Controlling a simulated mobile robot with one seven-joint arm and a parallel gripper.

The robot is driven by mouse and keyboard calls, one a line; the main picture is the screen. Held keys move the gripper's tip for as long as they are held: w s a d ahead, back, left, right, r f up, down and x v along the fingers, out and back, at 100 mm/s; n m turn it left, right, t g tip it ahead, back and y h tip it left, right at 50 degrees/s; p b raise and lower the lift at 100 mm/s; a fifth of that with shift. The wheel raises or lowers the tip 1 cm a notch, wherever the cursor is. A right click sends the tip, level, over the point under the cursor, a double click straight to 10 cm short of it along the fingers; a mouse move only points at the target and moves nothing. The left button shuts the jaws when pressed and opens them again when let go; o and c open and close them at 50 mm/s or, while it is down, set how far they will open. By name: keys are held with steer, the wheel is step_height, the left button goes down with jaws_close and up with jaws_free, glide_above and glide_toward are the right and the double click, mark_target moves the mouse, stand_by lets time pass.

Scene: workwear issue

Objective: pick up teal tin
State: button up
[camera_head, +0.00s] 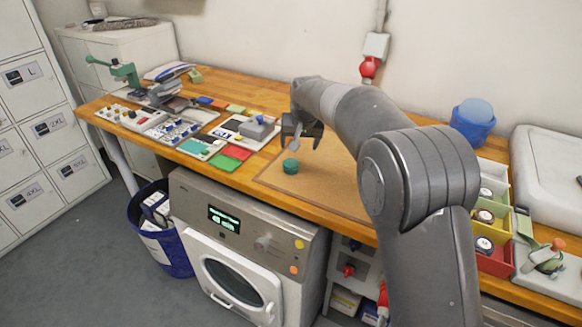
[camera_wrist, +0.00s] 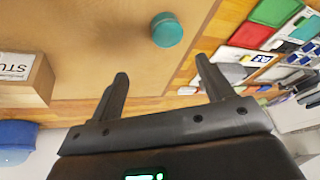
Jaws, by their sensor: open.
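The teal tin (camera_head: 291,166) is a small round tin on the brown board (camera_head: 268,179) on the wooden bench, near the front edge. In the wrist view the tin (camera_wrist: 167,30) lies on the board beyond the fingertips, roughly in line with the gap between them. My gripper (camera_head: 302,140) is above the bench, a little above and beyond the tin in the head view. In the wrist view my gripper (camera_wrist: 160,68) is open, with nothing between its two fingers. The fingers do not touch the tin.
Colored cloth swatches and trays of small parts (camera_head: 170,125) cover the bench to the left. A blue tub (camera_head: 472,122) and colored bins (camera_head: 494,262) stand to the right. A washing machine (camera_head: 245,245) is below. The board around the tin is clear.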

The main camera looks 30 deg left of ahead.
steer(key=a+f, duration=0.1)
glide_above(291, 163)
steer(key=s+d, duration=0.1)
steer(key=d, duration=0.1)
step_height(291, 163, down, 5)
steer(key=shift+r, duration=0.2)
steer(key=shift+s+a+x, duration=0.1)
steer(key=shift+s+x, duration=0.1)
steer(key=shift+x, duration=1.15)
steer(key=shift+s+a+x, duration=0.1)
steer(key=shift+s+x, duration=0.05)
steer(key=shift+x, duration=1.15)
steer(key=shift+c, duration=0.4)
steer(key=c, duration=1)
steer(key=shift+r, duration=0.1)
